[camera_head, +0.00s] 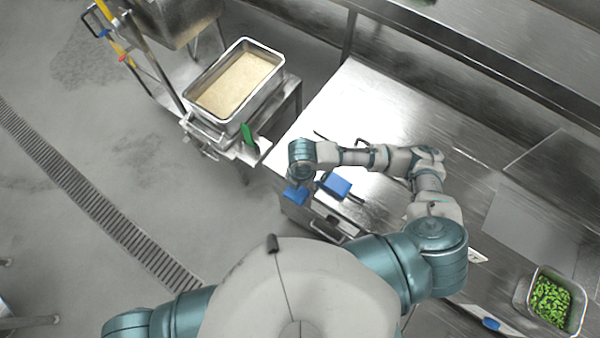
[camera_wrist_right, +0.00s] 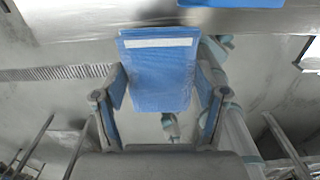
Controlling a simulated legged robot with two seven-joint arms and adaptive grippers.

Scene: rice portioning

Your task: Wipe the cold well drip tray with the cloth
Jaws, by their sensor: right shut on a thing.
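A blue cloth (camera_wrist_right: 158,75) with a white stripe sits between the fingers of my right gripper (camera_wrist_right: 161,90) in the right wrist view. The gripper is shut on it. In the head view my right gripper (camera_head: 298,182) points down at the counter's left edge, with blue (camera_head: 296,196) showing just below it. A second blue piece (camera_head: 338,185) lies to its right; its edge also shows at the top of the right wrist view (camera_wrist_right: 232,3). I cannot pick out the drip tray for certain. My left gripper is out of view.
A pan of pale grain (camera_head: 238,84) stands on a cart at upper left. The steel counter (camera_head: 335,100) is largely clear behind my arm. A bin of green vegetables (camera_head: 551,300) is at lower right. A floor drain (camera_head: 95,195) crosses the open floor.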

